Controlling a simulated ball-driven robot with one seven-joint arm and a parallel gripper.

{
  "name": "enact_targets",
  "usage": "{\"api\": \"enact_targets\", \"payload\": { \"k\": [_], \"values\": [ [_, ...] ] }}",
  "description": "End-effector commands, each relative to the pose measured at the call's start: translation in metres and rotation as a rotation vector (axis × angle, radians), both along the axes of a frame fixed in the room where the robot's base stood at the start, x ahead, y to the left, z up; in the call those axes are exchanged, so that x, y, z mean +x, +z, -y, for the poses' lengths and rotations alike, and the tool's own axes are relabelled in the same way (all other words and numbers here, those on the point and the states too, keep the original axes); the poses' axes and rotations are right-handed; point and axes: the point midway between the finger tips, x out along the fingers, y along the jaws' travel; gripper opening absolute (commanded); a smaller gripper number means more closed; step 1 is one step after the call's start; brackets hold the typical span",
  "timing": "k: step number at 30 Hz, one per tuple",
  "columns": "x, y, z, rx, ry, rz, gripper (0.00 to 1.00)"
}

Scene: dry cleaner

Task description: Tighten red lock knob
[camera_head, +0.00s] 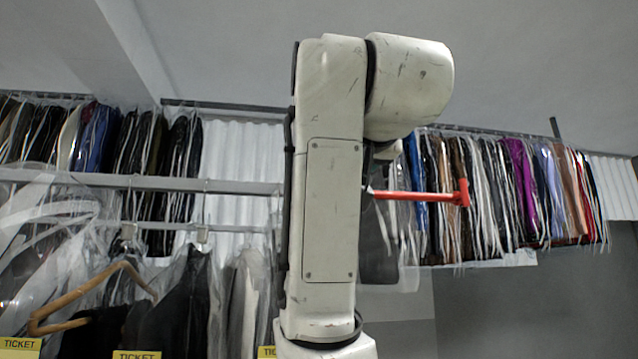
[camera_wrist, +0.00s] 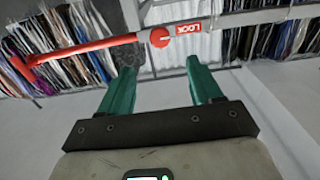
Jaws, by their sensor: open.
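In the wrist view, a round red knob (camera_wrist: 160,37) sits on a pale fitting beside a red label reading LOCK (camera_wrist: 187,31). A red bar (camera_wrist: 85,48) runs left from it and ends in a crosspiece. My gripper (camera_wrist: 158,72) has two teal fingers spread apart with nothing between them. The knob shows just beyond the fingertips, between them in the picture; the exact gap cannot be told. In the head view, the red bar (camera_head: 415,195) sticks out to the right of my arm, which hides the knob and my gripper.
Bagged garments hang on rails at left (camera_head: 150,140) and right (camera_head: 500,190). A grey horizontal rail (camera_head: 150,183) crosses behind my arm. A wooden hanger (camera_head: 85,297) and yellow tickets are at lower left. Grey wall shows at lower right.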

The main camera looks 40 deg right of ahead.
Motion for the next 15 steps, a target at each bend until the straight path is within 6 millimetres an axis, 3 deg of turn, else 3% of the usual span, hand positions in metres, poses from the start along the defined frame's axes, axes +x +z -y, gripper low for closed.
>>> {"api": "enact_targets", "payload": {
  "k": [5, 15],
  "values": [
    [0.015, 0.003, 0.01, 0.0, -0.001, -0.004, 0.64],
    [0.065, 0.003, 0.045, 0.001, -0.002, -0.004, 0.64]
  ]
}}
